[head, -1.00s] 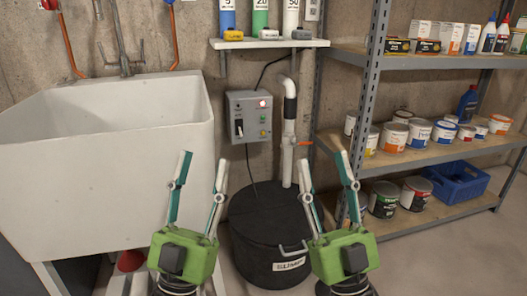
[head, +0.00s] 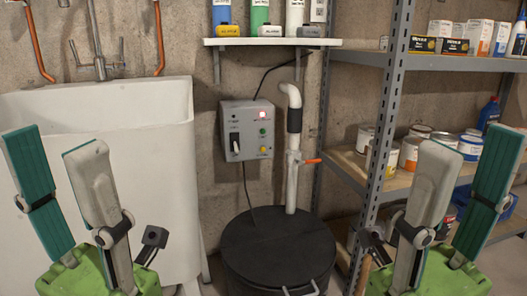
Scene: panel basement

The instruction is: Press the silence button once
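A grey control panel (head: 248,130) is fixed to the concrete wall in the middle of the head view. On its right side are a lit red lamp (head: 262,115), a green button or lamp (head: 263,132) and a yellow button (head: 264,150). A black switch (head: 235,145) sits at its lower left. The labels are too small to read, so I cannot tell which one is marked silence. My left gripper (head: 54,146) is open and empty at the left, in front of the sink. My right gripper (head: 470,146) is open and empty at the right, in front of the shelves. Neither touches the panel.
A black lidded sump (head: 278,245) stands below the panel, with a white pipe (head: 292,185) and an orange valve handle (head: 311,161) right of the panel. A small shelf (head: 272,43) with bottles hangs above. A white sink (head: 165,110) and metal shelving (head: 393,100) flank it.

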